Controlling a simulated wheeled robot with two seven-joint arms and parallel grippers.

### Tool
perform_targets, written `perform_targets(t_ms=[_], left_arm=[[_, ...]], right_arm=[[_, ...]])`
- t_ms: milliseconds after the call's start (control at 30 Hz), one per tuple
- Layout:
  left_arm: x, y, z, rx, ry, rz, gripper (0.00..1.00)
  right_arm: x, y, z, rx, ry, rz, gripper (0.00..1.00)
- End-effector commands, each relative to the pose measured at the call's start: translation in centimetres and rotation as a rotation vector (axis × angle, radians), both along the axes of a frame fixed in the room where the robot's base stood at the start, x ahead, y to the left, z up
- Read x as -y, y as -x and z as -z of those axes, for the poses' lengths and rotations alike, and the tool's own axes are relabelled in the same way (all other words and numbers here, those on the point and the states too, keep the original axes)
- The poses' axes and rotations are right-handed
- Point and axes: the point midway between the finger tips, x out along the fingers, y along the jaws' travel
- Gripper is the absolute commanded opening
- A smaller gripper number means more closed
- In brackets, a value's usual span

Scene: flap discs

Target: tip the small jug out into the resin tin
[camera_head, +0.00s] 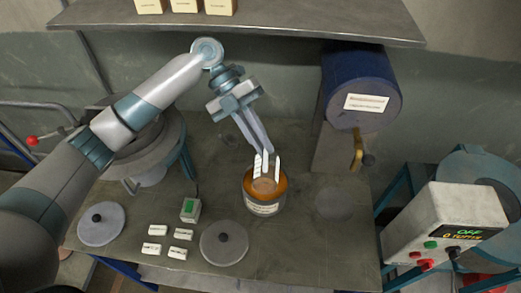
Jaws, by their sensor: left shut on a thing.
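The resin tin (264,207) stands upright on the bench, a round amber-brown container with a pale label on its front and an open top. A lighter brown surface shows inside its mouth. My left gripper (267,164) reaches down from above, its pale fingertips at the back of the tin's mouth. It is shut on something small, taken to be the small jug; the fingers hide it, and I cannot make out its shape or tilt. I cannot tell whether the fingertips touch the tin's rim. My right gripper is not in view.
A blue drum with a brass tap (357,152) overhangs at right. A control box (446,222) stands far right; a shelf (300,22) runs above.

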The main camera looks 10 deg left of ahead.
Motion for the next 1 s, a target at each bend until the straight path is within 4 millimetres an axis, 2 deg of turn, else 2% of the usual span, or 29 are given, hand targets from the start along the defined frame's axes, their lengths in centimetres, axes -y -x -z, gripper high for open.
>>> perform_targets(t_ms=[300,1000], left_arm=[[0.0,-1.5,-0.2,-0.119,0.007,0.000,0.00],[-0.1,-1.6,-0.3,-0.132,0.008,0.000,0.00]], right_arm=[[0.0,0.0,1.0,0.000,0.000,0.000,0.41],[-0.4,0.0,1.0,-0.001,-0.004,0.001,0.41]])
